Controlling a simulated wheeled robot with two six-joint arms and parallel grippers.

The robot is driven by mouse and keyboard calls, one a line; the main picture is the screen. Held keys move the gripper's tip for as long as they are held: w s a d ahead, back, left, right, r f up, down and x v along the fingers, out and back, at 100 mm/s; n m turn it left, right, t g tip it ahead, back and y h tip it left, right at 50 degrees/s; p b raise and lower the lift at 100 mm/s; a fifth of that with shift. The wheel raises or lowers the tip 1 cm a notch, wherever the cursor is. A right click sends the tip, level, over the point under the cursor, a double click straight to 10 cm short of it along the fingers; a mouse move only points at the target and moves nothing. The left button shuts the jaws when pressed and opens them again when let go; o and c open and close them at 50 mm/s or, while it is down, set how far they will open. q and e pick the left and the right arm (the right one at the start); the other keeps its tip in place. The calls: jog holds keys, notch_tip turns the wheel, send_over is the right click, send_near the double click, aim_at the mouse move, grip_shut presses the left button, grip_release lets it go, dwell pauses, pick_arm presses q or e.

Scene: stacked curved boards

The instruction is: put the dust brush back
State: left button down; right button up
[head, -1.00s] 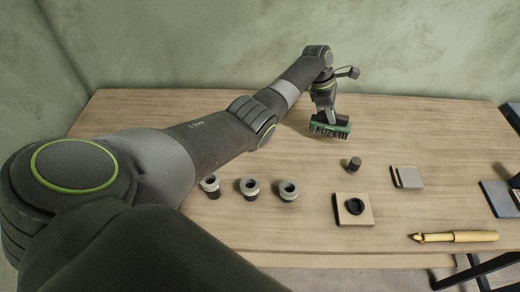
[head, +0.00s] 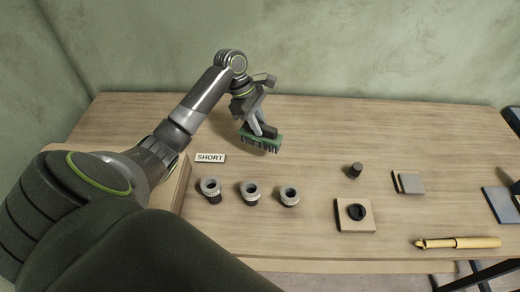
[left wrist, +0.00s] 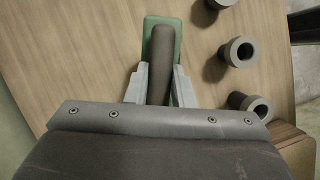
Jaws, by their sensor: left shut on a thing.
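The dust brush (head: 261,141) has a green block with dark bristles pointing down and a dark handle. My left gripper (head: 257,122) is shut on its handle, over the back left-middle of the table. In the left wrist view the brush (left wrist: 150,34) shows its green back, with the dark handle between the fingers of my left gripper (left wrist: 160,85). Whether the bristles touch the table is hard to tell. My right gripper is not in view.
Several grey ring-topped cylinders (head: 250,190) stand in front of the brush, by a "SHORT" label (head: 210,158). A wooden block (head: 174,190) is at left. A square plate with a black ring (head: 355,212), a dark knob (head: 355,170) and a yellow-handled tool (head: 457,243) lie right.

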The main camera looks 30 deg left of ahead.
aim_at(259, 144)
pick_arm(q)
notch_tip(259, 144, down, 9)
jog(key=shift+r+p, duration=0.1)
jog(key=shift+p, duration=0.3)
jog(key=c, duration=1.3)
grip_release()
jog(key=shift+o, duration=0.2)
jog(key=b+v, duration=0.2)
jog(key=v, duration=1)
jog(key=shift+w+r, duration=0.1)
